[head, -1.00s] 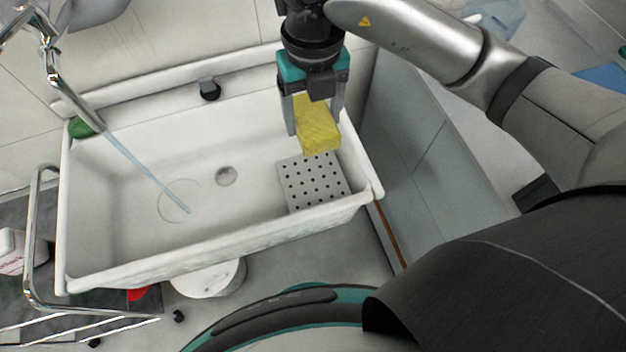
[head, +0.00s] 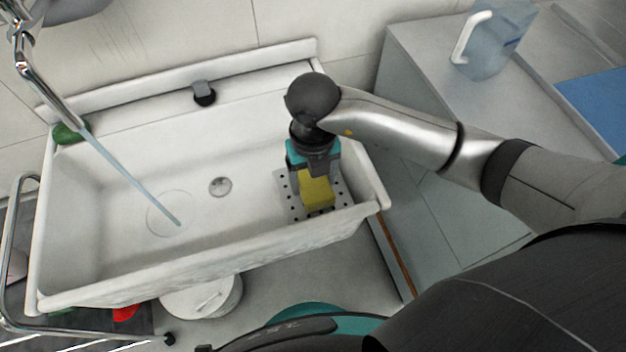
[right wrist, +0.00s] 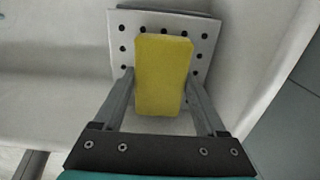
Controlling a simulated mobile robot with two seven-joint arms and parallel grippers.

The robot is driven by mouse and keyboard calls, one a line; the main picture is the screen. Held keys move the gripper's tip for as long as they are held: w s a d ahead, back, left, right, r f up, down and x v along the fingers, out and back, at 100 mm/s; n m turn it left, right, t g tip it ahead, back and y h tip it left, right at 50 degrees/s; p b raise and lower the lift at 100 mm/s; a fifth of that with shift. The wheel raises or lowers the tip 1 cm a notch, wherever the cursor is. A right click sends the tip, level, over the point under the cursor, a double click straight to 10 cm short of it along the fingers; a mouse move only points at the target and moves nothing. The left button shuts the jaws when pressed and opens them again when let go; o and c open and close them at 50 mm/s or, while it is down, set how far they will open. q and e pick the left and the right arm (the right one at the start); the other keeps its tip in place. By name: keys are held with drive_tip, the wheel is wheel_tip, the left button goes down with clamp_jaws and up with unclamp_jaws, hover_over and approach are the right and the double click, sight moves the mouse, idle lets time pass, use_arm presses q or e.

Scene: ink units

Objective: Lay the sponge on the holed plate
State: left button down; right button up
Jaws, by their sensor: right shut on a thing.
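The yellow sponge (head: 317,190) is in my right gripper (head: 318,198), whose fingers are shut on its two sides. In the right wrist view the sponge (right wrist: 162,75) lies between the fingers, over the holed plate (right wrist: 205,45). The holed plate (head: 290,205) is a pale grey square with dark holes, at the right end of the white sink. The sponge and gripper cover much of the plate. I cannot tell whether the sponge touches it. My left gripper is not in view.
The white sink (head: 110,190) has a drain (head: 220,186) left of the plate. Water runs from the tap (head: 45,75) on the left. The sink's rim and right wall stand close to my right gripper. A blue translucent jug (head: 497,40) stands on the counter at the right.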

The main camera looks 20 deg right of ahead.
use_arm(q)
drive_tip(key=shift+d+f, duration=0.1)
use_arm(e)
drive_tip(key=shift+f, duration=0.3)
drive_tip(key=shift+f, duration=0.1)
drive_tip(key=o, duration=1.1)
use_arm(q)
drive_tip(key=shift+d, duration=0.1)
use_arm(e)
drive_tip(key=shift+o, duration=0.2)
drive_tip(key=shift+r, duration=0.2)
wheel_tip(320, 180, up, 3)
drive_tip(key=shift+w+f+p, duration=0.1)
drive_tip(key=shift+f+p, duration=0.1)
drive_tip(key=shift+p, duration=0.4)
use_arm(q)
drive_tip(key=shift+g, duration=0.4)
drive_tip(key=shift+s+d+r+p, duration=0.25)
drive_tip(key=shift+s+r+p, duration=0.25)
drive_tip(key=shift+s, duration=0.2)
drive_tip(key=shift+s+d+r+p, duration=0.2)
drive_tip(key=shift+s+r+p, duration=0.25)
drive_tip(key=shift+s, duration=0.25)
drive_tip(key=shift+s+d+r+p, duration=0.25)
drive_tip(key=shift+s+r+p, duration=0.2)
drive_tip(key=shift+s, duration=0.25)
use_arm(e)
wheel_tip(320, 180, up, 10)
drive_tip(key=shift+f, duration=0.25)
